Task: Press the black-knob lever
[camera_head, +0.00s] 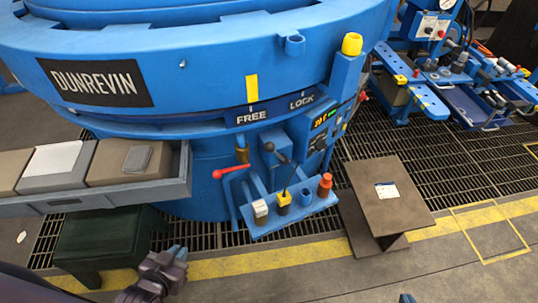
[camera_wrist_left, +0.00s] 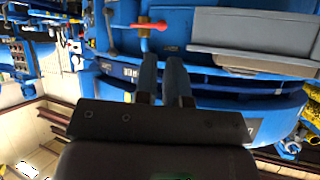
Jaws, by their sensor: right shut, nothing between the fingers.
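A lever with a black knob (camera_head: 269,147) stands on the front of the blue furnace, right of a red-handled lever (camera_head: 232,172). Its thin rod slants down to the right from the knob. My left gripper (camera_head: 178,254) is low in the head view, left of and nearer than the levers, and touches none of them. In the left wrist view its two fingers (camera_wrist_left: 161,60) lie close together with a narrow gap, below the red handle (camera_wrist_left: 150,25). Only the tip of my right gripper (camera_head: 407,298) shows at the bottom edge, shut and away from the levers.
A blue bracket (camera_head: 290,222) under the levers holds several coloured blocks and a red bottle-like piece (camera_head: 325,185). A grey tray (camera_head: 150,190) juts out at left above a dark green stool (camera_head: 105,240). A brown stand (camera_head: 390,195) is at right. The floor in front is clear.

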